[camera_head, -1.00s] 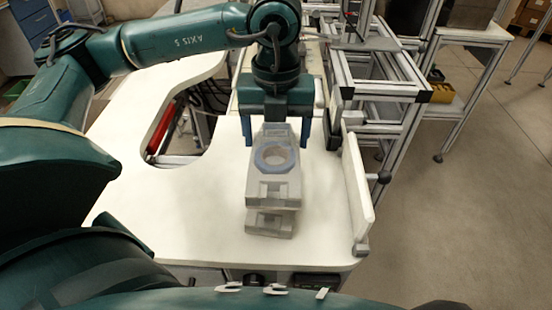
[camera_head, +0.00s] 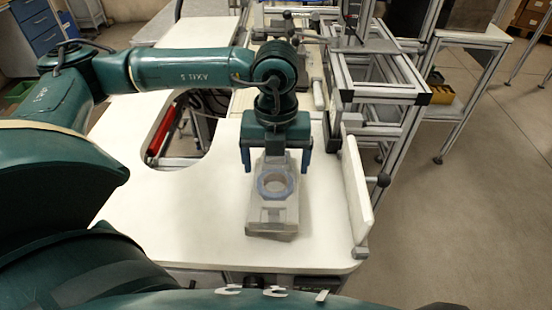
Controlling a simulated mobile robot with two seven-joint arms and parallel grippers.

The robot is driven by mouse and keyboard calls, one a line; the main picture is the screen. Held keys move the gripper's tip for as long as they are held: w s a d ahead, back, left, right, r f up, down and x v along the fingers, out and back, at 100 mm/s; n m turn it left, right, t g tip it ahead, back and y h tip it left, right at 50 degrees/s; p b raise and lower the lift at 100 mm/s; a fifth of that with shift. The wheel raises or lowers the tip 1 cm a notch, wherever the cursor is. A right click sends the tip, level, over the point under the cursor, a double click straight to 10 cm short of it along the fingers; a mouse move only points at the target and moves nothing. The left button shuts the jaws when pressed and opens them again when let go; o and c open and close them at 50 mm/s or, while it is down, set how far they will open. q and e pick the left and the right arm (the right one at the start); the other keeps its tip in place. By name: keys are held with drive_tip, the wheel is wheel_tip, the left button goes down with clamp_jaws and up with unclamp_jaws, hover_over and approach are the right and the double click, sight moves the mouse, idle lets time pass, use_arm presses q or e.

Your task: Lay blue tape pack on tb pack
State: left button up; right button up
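The blue tape pack is a grey block with a blue ring (camera_head: 277,184) on its upper face, in the middle of the head view. My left gripper (camera_head: 276,167) points down over the pack's far end, with a finger on each side, and appears shut on it. The tb pack (camera_head: 270,236) is a grey block on the white table under the blue tape pack. Only a thin strip of its near edge shows. I cannot tell whether the two packs touch. My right gripper is not in view.
The white table (camera_head: 180,225) is clear to the left and right of the packs. A white upright panel (camera_head: 356,190) stands at its right edge. An aluminium frame rack (camera_head: 385,95) stands behind on the right. A cut-out opens in the table on the left.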

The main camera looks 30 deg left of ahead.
use_arm(q)
drive_tip(key=shift+o, duration=0.9)
drive_tip(key=shift+r, duration=0.2)
wheel_tip(320, 180, up, 12)
drive_tip(key=b, duration=0.1)
drive_tip(key=shift+f, duration=0.1)
